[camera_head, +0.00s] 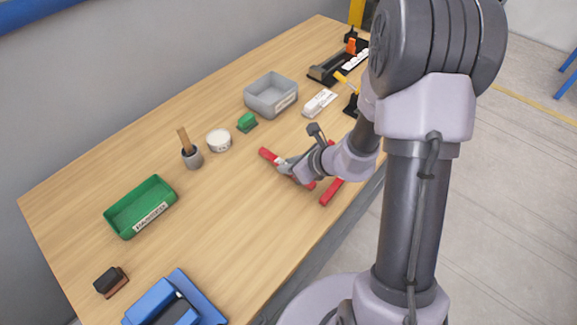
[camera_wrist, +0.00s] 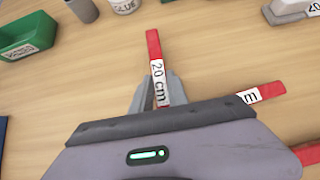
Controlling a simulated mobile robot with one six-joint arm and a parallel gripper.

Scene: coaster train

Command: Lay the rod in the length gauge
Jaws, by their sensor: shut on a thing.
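My gripper (camera_head: 283,166) is shut on a red rod (camera_head: 266,154) over the near right part of the table. In the wrist view the rod (camera_wrist: 153,45) sticks out beyond the fingers (camera_wrist: 157,95), with a white "20 cm" label between them. I cannot tell whether it is lifted off the table. A second red rod (camera_wrist: 270,91) with a partly hidden label lies to the right, and another red piece (camera_wrist: 307,152) shows at the right edge. A light grey block with a white label (camera_head: 319,103) stands further back; I cannot tell whether it is the length gauge.
A grey bin (camera_head: 271,112), a green block (camera_head: 246,122), a white glue tub (camera_head: 219,140) and a pot (camera_head: 192,160) stand behind. A green tray (camera_head: 108,221) and a blue device (camera_head: 130,318) are left. Black fixtures (camera_head: 322,74) stand at the far end. The middle is clear.

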